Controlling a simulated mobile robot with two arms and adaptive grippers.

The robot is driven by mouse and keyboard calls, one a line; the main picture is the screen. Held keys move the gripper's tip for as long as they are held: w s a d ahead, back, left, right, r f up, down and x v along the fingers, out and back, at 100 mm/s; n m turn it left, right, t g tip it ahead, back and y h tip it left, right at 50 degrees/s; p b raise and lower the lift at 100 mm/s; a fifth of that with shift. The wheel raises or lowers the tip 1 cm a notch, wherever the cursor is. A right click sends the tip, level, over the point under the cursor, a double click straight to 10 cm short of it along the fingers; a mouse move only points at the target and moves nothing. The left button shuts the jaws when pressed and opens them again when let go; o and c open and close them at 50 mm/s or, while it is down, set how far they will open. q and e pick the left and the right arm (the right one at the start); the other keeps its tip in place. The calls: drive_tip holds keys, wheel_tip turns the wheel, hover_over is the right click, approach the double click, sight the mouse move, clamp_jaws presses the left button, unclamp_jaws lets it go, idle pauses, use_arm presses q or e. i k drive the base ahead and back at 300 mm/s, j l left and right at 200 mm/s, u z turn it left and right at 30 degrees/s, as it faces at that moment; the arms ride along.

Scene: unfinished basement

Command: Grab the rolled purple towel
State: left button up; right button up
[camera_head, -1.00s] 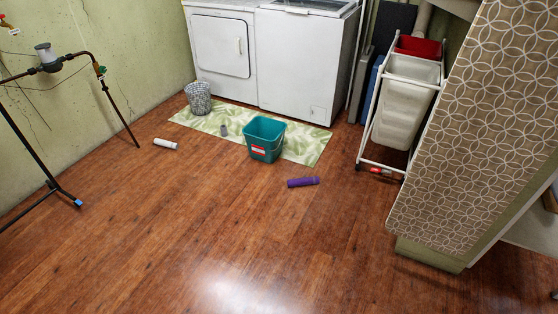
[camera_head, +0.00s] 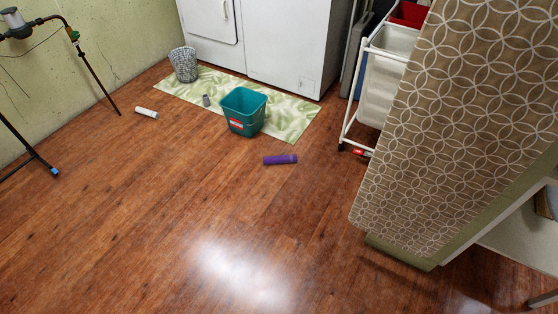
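The rolled purple towel (camera_head: 280,159) lies on its side on the wooden floor, near the middle of the head view. It sits just in front of the green leaf-patterned mat and to the right of a teal bucket, apart from both. Nothing covers it. Neither of my grippers shows in the head view.
The teal bucket (camera_head: 243,111) and a patterned basket (camera_head: 184,64) stand on the mat (camera_head: 291,118). A white roll (camera_head: 147,112) lies left. A wheeled laundry sorter (camera_head: 381,84) and a patterned panel (camera_head: 455,120) stand right. White appliances (camera_head: 287,46) are behind. The front floor is clear.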

sight(282, 159)
drive_tip(key=i+u, duration=0.1)
drive_tip(key=u, duration=0.85)
drive_tip(key=i+u, duration=0.15)
drive_tip(key=u, duration=0.3)
drive_tip(key=l+u, duration=0.1)
drive_tip(key=u, duration=0.4)
drive_tip(key=i+l+u, duration=0.1)
drive_tip(key=u, duration=0.35)
drive_tip(key=l+u, duration=0.1)
drive_tip(key=u, duration=0.4)
drive_tip(key=i+l+u, duration=0.1)
drive_tip(key=l, duration=0.95)
drive_tip(key=i+u, duration=0.05)
